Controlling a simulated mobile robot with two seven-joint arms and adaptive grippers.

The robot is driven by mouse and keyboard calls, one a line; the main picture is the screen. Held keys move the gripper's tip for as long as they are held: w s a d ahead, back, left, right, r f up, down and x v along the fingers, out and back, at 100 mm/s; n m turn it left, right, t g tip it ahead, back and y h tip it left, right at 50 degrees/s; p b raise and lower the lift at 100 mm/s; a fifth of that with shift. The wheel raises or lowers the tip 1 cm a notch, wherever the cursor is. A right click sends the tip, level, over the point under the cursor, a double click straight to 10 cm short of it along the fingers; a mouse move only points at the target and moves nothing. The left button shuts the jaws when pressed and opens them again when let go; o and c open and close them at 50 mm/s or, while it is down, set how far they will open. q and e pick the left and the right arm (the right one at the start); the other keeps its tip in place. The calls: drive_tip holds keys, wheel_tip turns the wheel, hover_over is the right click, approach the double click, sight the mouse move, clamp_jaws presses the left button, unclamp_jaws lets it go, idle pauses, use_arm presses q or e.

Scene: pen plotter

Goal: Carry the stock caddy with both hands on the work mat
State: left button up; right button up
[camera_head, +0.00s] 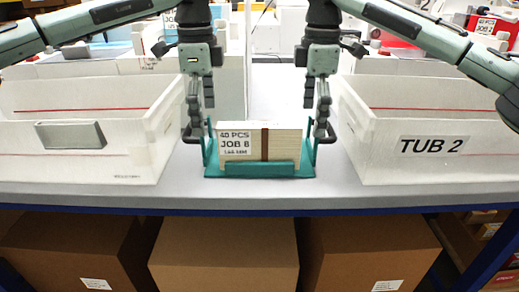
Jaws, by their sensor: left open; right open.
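The stock caddy (258,170) is a teal tray with upright ends and dark side handles, sitting on the light table top between two white tubs. It holds a cream block of card stock (285,143) with a brown band and a label reading "40 PCS JOB 8". My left gripper (200,130) points down at the caddy's left handle, its fingers open around or beside it. My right gripper (318,130) points down at the right handle in the same way, also open. I cannot tell whether the fingers touch the handles. I cannot make out a work mat.
A white tub (75,165) with a grey plate on its front stands close on the left. Another white tub (430,172) marked "TUB 2" stands close on the right. The blue table edge (260,212) runs in front, with cardboard boxes (225,255) below.

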sight(209, 146)
use_arm(q)
drive_tip(key=shift+f, duration=1.95)
use_arm(e)
drive_tip(key=shift+f, duration=1.95)
use_arm(q)
drive_tip(key=shift+c, duration=0.2)
use_arm(e)
drive_tip(key=shift+c, duration=0.2)
use_arm(q)
drive_tip(key=shift+r, duration=0.1)
drive_tip(key=c, duration=1.5)
use_arm(e)
drive_tip(key=c, duration=1.5)
